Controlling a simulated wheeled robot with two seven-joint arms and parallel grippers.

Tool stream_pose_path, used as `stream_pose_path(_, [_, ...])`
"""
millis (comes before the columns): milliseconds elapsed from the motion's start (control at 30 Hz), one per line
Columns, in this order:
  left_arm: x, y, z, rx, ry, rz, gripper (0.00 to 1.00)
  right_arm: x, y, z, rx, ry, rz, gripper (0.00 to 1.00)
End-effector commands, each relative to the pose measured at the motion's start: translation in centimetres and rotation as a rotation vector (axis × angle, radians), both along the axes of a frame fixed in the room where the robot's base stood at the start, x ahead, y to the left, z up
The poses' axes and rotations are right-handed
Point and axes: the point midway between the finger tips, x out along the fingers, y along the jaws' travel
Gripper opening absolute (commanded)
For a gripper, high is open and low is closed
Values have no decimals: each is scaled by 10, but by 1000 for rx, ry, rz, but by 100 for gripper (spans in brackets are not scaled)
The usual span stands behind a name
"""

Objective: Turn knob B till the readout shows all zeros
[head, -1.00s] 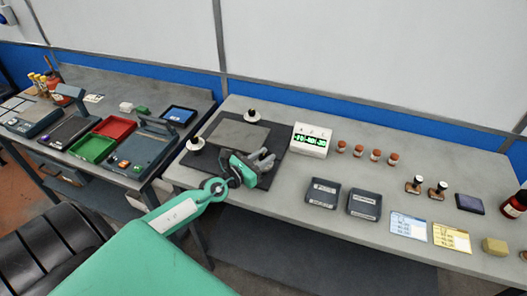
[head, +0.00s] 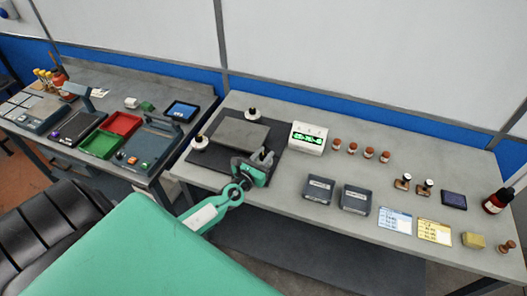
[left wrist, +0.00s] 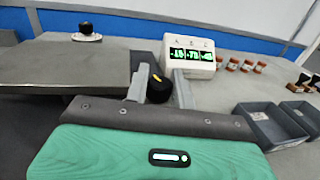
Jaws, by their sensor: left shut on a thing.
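My left gripper (head: 262,160) is at the front right corner of a grey plate (head: 240,134). In the left wrist view its two fingers (left wrist: 159,88) are shut on a black knob (left wrist: 158,92) with a yellow mark. In the head view the gripper hides this knob. Two more black knobs on pale round bases stand at the plate's back (head: 252,112) and left (head: 200,142). I cannot read a letter on any knob. The white readout box (head: 308,138) stands right of the plate, with green digits that are not all zeros. My right gripper is not in view.
Two dark grey trays (head: 319,190) (head: 356,199) lie right of my gripper. A blue card (head: 394,221) and a yellow card (head: 434,232) lie near the front edge. A second bench (head: 66,190) is at the left.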

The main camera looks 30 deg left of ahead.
Motion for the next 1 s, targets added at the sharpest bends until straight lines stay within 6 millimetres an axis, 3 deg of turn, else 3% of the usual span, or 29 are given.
stream_pose_path(667, [1, 1, 2, 1, -3, 36, 2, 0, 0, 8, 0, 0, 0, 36])
stream_pose_path(700, [1, 1, 1, 1, -3, 36, 33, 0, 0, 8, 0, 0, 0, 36])
stream_pose_path(767, [1, 0, 1, 1, -3, 35, 45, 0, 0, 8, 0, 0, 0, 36])
stream_pose_path(1000, [0, 0, 1, 1, -1, 35, 45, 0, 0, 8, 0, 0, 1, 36])
